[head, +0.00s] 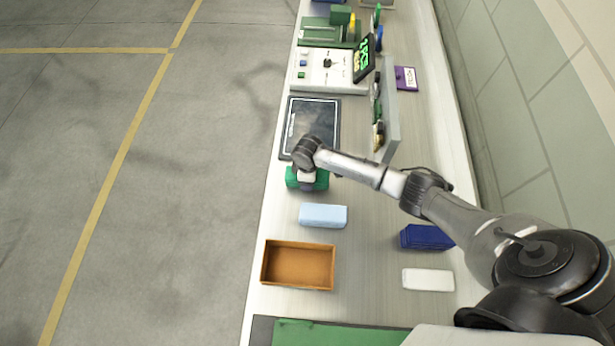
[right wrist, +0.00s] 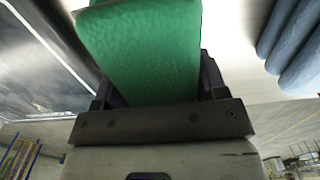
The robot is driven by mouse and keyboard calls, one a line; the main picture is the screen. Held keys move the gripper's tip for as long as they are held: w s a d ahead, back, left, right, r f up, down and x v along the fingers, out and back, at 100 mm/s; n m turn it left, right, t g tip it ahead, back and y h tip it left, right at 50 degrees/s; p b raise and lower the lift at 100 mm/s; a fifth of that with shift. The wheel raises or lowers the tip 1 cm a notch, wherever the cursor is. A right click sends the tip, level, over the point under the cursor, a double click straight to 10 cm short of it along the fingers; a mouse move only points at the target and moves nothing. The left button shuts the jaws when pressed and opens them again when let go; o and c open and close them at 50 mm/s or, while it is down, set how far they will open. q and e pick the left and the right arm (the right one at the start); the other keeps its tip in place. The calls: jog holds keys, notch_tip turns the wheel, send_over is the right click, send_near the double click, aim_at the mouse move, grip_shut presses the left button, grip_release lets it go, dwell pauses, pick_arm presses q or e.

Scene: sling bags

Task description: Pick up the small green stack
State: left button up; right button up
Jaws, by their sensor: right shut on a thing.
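The small green stack (head: 321,180) is under my right gripper (head: 307,182) in the head view, near the left edge of the table, just below the dark tray. In the right wrist view the green stack (right wrist: 145,50) fills the space between the two fingers of my right gripper (right wrist: 155,85), which is shut on it. The arm hides part of the stack in the head view. I cannot tell whether the stack touches the table. My left gripper is in neither view.
A light blue stack (head: 323,216) lies just below the green one. An orange-brown open box (head: 267,265) is further down. A dark blue stack (head: 426,237) and a white block (head: 428,279) lie to the right. A black tray (head: 338,128) and a grey upright panel (head: 391,120) stand above.

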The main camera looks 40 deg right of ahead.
jog(key=shift+c, duration=1)
jog(key=shift+r, duration=0.15)
